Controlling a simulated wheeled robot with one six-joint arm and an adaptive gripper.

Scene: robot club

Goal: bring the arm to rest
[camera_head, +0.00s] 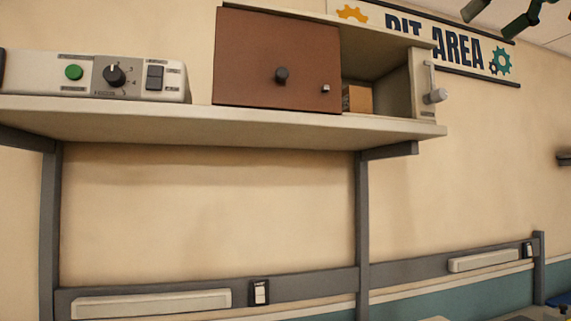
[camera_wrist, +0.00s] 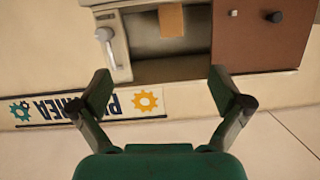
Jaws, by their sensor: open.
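My gripper (camera_wrist: 160,92) is open and empty in the wrist view, its two dark fingers spread wide. Beyond them is the open part of a cabinet (camera_wrist: 125,40), seen upside down. In the head view, dark gripper parts (camera_head: 515,20) show at the top right corner, in front of the wall sign and right of the cabinet. Most of the arm is out of view.
The shelf (camera_head: 200,121) holds a control box (camera_head: 130,77) and the cabinet. Its brown door (camera_head: 262,60) covers the left part; a cardboard box (camera_head: 357,98) sits in the open right part. A lever (camera_head: 434,96) juts from its right side.

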